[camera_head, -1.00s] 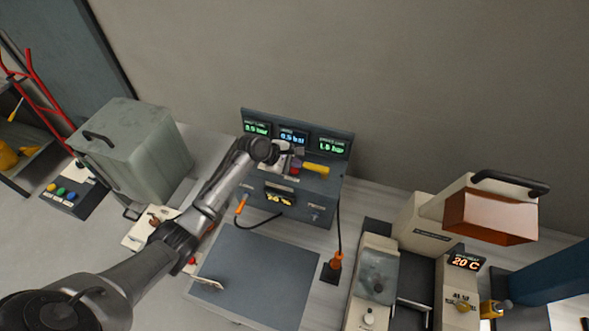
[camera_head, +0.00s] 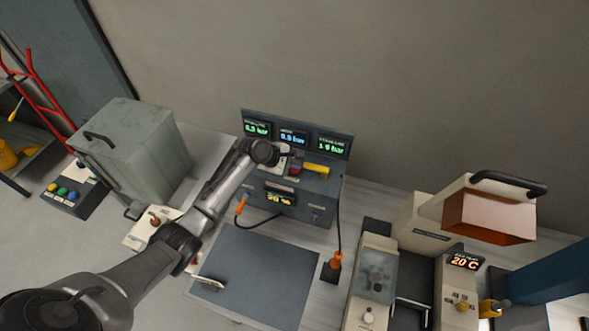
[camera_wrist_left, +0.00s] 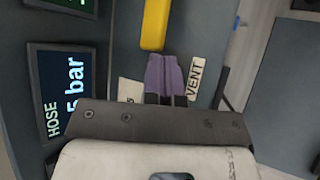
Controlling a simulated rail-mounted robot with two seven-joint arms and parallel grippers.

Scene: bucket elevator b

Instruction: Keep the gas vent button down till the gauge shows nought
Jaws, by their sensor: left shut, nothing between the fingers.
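The grey gas panel (camera_head: 336,184) stands against the back wall with several lit displays. Its middle upper display (camera_head: 293,138) appears to read 0.5 bar. In the left wrist view the hose gauge (camera_wrist_left: 66,95) shows "HOSE" and "5 bar", its front part covered. I cannot tell how far the button is pressed. In the head view my left gripper (camera_head: 284,164) partly covers that spot. My right gripper is out of view.
A yellow handle (camera_head: 316,168) sticks out close beside the vent button. Cables with orange ends, one end (camera_head: 335,262) at lower right, hang by the panel. A dark mat (camera_head: 255,275) lies in front. A grey box (camera_head: 135,150) stands left, a heating machine (camera_head: 430,240) right.

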